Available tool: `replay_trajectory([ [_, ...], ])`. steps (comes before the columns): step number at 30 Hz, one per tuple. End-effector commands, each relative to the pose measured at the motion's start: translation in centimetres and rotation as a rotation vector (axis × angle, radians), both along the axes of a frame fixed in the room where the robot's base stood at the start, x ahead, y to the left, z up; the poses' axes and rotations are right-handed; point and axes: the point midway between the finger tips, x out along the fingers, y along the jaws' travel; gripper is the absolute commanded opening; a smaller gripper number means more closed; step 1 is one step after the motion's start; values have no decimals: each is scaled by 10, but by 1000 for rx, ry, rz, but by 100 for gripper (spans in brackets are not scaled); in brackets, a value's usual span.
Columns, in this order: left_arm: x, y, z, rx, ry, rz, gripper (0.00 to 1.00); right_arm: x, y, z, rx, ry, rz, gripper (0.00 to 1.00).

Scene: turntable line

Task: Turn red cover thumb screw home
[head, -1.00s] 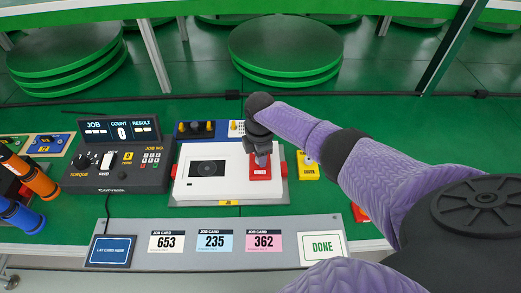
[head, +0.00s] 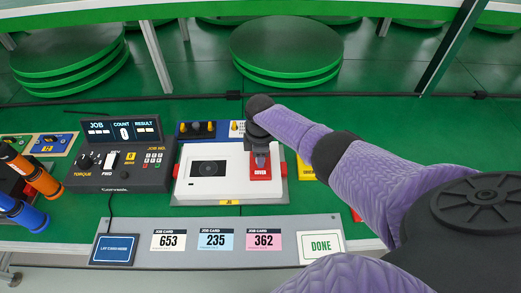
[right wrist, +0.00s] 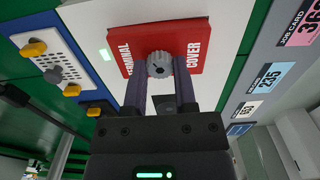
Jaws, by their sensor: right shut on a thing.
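The red cover (head: 261,175) lies on the right part of the white unit (head: 206,189). It also shows in the right wrist view (right wrist: 197,36), with the words "TERMINAL" and "COVER". A grey knurled thumb screw (right wrist: 160,65) stands at the middle of the cover. My right gripper (right wrist: 164,80) is shut on the thumb screw, one finger on each side. In the head view my right gripper (head: 261,158) points down over the cover and hides the screw. How deep the screw sits cannot be told. My left gripper is not in view.
A black torque controller (head: 122,155) stands left of the unit. A blue panel with yellow pegs (head: 196,130) lies behind it. A grey strip (head: 185,256) with job cards runs along the front. Orange and blue drivers (head: 40,181) are at far left.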

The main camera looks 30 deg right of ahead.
Motion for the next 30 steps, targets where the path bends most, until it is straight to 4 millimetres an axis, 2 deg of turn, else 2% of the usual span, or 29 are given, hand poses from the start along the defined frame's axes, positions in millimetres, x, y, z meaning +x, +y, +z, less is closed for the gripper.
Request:
replay_trajectory([
  [4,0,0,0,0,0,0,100,1,0,1,-1,-3,0,0],
  [5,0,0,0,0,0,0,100,1,0,1,-1,-3,1,41],
  [9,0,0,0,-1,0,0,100,1,0,1,0,-2,1,71],
  [18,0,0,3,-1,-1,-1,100,0,0,5,0,-2,1,71],
  [20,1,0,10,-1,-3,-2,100,1,0,16,-1,-3,1,71],
  [25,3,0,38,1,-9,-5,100,1,-1,63,-1,-5,2,71],
  [30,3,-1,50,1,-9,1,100,1,-1,93,-1,-3,2,71],
])
